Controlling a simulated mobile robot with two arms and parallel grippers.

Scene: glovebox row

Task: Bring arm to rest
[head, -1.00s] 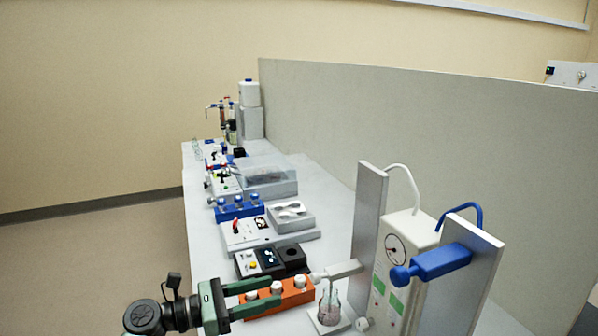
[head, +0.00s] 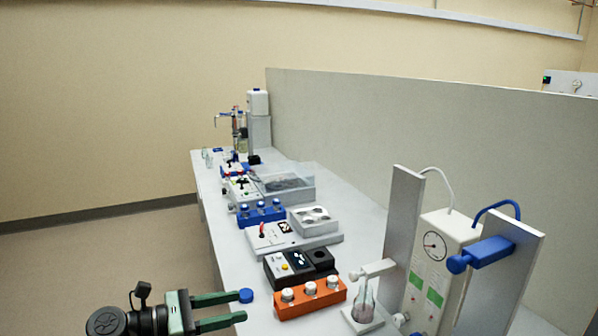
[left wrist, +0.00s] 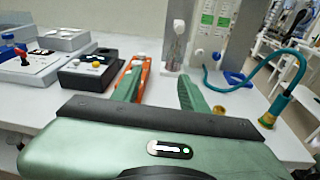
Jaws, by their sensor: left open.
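My left gripper (head: 242,309) comes in at the bottom left of the head view. Its two green fingers are spread, with nothing seen between them. They point right, to the left of the orange rack. In the left wrist view the open fingers (left wrist: 160,86) reach forward over the bench. A small blue disc (head: 246,296) shows at the tip of the upper finger in the head view; I cannot tell whether it touches it. My right gripper is in neither view.
The orange rack (head: 310,307) with white-capped vials stands at the bench's near edge. A glass flask (head: 366,299), upright grey panels and a white gauge unit (head: 434,270) are to its right. A black device (head: 284,268) sits behind it. Floor at left is clear.

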